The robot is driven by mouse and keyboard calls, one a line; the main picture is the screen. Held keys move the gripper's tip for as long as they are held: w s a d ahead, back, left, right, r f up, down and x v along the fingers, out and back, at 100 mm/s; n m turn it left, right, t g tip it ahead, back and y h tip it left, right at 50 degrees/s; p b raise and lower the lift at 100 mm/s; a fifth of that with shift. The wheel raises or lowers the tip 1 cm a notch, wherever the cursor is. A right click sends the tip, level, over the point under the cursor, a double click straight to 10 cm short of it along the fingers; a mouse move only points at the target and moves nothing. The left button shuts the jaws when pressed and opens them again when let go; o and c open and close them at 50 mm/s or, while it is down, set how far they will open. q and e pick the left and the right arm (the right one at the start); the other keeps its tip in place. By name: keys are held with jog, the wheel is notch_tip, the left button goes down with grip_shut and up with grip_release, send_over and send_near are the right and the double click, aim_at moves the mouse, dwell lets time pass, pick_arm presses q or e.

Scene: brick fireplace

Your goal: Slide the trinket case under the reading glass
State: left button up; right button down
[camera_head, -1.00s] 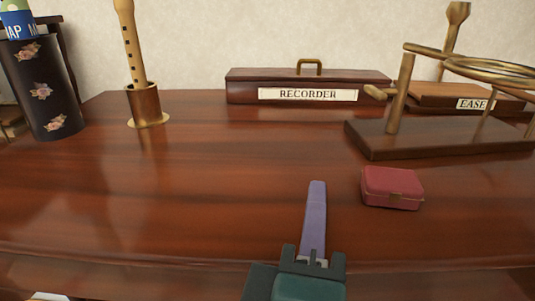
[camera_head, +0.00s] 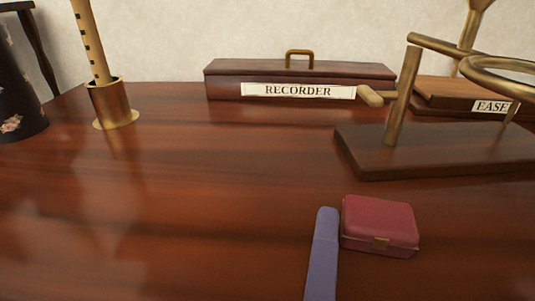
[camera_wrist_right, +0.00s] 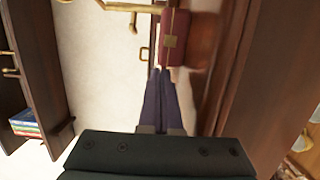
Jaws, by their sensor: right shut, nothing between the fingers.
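The trinket case (camera_head: 378,226), a small dark red box with a brass clasp, sits on the desk in front of the reading glass's base. The reading glass (camera_head: 396,110) is a brass ring and posts on a dark wooden base, cut off at the right edge. My right gripper (camera_head: 327,214) is shut and empty, its purple fingers close against the case's left side; I cannot tell if they touch. In the right wrist view the shut fingers (camera_wrist_right: 161,74) end beside the case (camera_wrist_right: 174,40). My left gripper is out of view.
A recorder box (camera_head: 300,80) with a brass handle stands behind. An easel box (camera_head: 460,97) is behind the glass. A recorder in a brass holder (camera_head: 114,104) and a dark flowered container (camera_head: 18,105) stand at left. The desk's left middle is clear.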

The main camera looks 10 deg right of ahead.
aim_at(418, 243)
jog(key=d+p, duration=0.1)
jog(key=d, duration=0.1)
jog(key=s+d+p, duration=0.1)
jog(key=d, duration=0.4)
jog(key=shift+s+d+p, duration=0.3)
jog(key=shift+d+p, duration=0.05)
jog(key=shift+p, duration=0.05)
jog(key=shift+w+a, duration=0.1)
jog(key=shift+w, duration=0.05)
